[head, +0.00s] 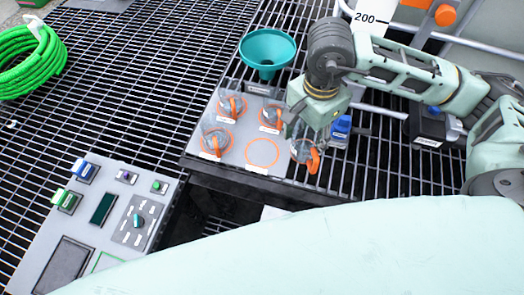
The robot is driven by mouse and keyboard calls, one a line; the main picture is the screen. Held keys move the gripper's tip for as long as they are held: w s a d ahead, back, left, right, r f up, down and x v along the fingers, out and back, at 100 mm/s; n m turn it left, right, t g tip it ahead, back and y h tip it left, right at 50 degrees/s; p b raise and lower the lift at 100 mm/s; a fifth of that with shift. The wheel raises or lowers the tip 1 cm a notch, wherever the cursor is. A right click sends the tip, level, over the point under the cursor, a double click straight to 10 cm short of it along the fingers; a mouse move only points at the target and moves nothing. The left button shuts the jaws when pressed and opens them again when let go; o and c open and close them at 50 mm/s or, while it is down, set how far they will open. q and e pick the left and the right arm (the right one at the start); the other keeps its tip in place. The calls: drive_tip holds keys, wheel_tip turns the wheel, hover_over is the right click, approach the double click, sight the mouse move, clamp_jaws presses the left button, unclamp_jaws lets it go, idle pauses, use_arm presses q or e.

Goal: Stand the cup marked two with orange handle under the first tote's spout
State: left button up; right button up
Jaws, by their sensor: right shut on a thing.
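My right gripper (298,132) is shut on a grey cup with an orange handle (303,153) at the right end of a grey tray (240,169). The gripper partly covers this cup, and I cannot read a number on it. I cannot tell whether it touches the tray. Several similar cups stand in orange rings: one at back left (231,106), one at back middle (270,116), one at front left (215,140). One orange ring (262,152) is empty. I cannot make out a tote spout for certain. My left gripper is not in view.
A teal funnel (267,50) stands behind the tray. A blue-capped item (342,127) is right of the held cup. A control panel (112,212) lies at lower left, a green hose (30,58) at upper left. A scale marked 200 (366,18) is at top right. Open grating lies left.

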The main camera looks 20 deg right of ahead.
drive_tip(key=w+a+f+p, duration=0.1)
drive_tip(key=w+a+f, duration=0.1)
drive_tip(key=f, duration=0.1)
drive_tip(key=w+a+f+p, duration=0.2)
drive_tip(key=w+a+f, duration=0.1)
drive_tip(key=f, duration=0.1)
drive_tip(key=w+a+f+p, duration=0.2)
drive_tip(key=w+a+f, duration=0.1)
drive_tip(key=shift+w+f, duration=0.2)
drive_tip(key=shift+w, duration=0.05)
drive_tip(key=shift+f+b, duration=0.4)
drive_tip(key=shift+b, duration=0.05)
drive_tip(key=o, duration=1.2)
drive_tip(key=shift+r, duration=0.1)
drive_tip(key=shift+c, duration=0.2)
